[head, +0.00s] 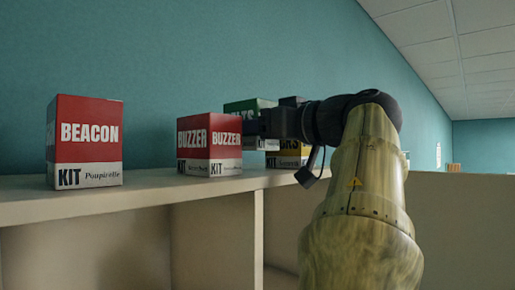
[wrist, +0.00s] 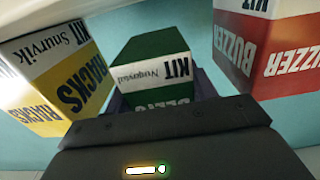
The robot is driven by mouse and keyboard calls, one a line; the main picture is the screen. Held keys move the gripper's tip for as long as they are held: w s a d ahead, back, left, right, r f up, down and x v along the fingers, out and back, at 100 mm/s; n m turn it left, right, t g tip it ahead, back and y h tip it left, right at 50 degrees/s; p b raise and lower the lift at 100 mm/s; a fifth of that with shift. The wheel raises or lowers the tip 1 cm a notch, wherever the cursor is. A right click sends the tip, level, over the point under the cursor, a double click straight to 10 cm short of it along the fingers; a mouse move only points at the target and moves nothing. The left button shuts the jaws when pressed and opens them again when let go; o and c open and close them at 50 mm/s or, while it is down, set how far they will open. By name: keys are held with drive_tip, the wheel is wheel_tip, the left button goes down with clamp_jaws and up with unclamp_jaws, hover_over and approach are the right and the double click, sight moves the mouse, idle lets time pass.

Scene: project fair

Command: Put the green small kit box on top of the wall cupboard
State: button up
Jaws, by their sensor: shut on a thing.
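The green small kit box (head: 242,107) has a white lower band. It is in the row over the top of the wall cupboard (head: 150,190), behind the red buzzer box and partly hidden by my gripper (head: 262,122). In the wrist view the green box (wrist: 150,62) appears upside down between the jaws of my gripper (wrist: 162,98), which is shut on it. The box looks upright in the head view. Its base is mostly hidden, so I cannot tell whether it touches the cupboard top.
A red buzzer box (head: 209,143) stands left of the green box, and a yellow racks box (head: 288,158) is to its right, partly behind my arm. A red beacon box (head: 85,140) stands farther left, with bare top between it and the buzzer box. A teal wall is behind.

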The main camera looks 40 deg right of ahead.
sight(269, 147)
drive_tip(key=shift+f, duration=1.75)
drive_tip(key=o, duration=1.1)
drive_tip(key=shift+f, duration=0.1)
drive_tip(key=shift+c, duration=0.2)
drive_tip(key=s+b, duration=0.3)
drive_tip(key=s, duration=0.9)
drive_tip(key=shift+d+b, duration=0.35)
drive_tip(key=shift+d, duration=0.1)
